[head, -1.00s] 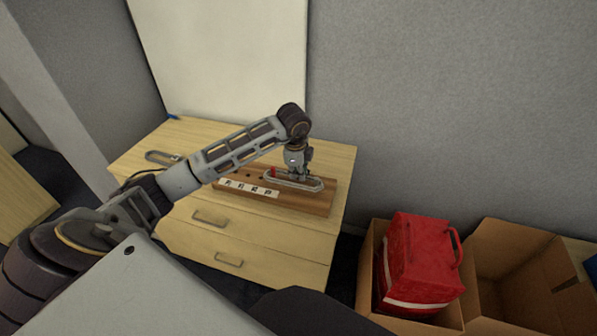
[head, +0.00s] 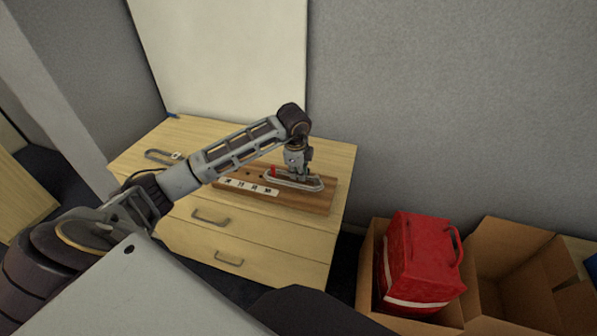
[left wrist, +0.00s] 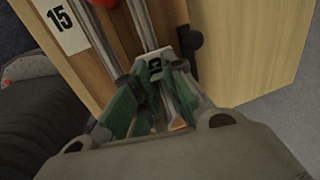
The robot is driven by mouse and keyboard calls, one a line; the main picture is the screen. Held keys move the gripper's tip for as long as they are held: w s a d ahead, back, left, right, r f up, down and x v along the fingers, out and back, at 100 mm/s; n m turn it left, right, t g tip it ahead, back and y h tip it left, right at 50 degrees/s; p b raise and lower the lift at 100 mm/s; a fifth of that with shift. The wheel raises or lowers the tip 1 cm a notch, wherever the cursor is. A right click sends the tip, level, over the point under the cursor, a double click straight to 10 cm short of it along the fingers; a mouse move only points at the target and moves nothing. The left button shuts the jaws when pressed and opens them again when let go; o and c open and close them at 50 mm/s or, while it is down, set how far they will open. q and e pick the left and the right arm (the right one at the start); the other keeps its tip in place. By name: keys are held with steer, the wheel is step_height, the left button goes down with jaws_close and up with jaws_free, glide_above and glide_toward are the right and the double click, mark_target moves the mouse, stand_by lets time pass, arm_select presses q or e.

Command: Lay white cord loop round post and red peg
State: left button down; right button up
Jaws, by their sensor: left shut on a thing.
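The white cord loop (head: 300,188) is a long, pale grey-white oval over the brown wooden board (head: 318,203). My left gripper (head: 298,180) is shut on it near its right part. In the left wrist view my left gripper (left wrist: 155,105) has green fingers, and two strands of the loop (left wrist: 146,25) run up from it. The red peg (head: 274,170) stands at the loop's left end; its tip (left wrist: 104,3) shows between the strands at the top edge. A dark knob (left wrist: 190,39), possibly the post, stands outside the right strand. Whether the loop rests on the board is unclear.
The board lies on a light wood drawer cabinet (head: 265,232) with number cards (head: 250,186) along its front. A grey oval item (head: 160,156) lies at the back left. A red bag (head: 420,258) in a carton and an open carton (head: 515,262) stand right.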

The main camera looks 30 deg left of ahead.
arm_select(q)
steer(key=shift+f+b, duration=0.3)
steer(key=shift+f, duration=0.25)
stand_by(0.4)
steer(key=c, duration=1.4)
jaws_free()
steer(key=shift+r, duration=0.15)
steer(key=shift+s+d+r, duration=0.1)
steer(key=shift+s+r, duration=0.3)
steer(key=shift+r, duration=1.5)
steer(key=shift+s+d+r, duration=0.1)
steer(key=shift+s+r, duration=0.25)
steer(key=shift+r, duration=1.55)
steer(key=shift+s+d+r, duration=0.1)
steer(key=shift+s+r, duration=0.3)
steer(key=shift+r, duration=1.5)
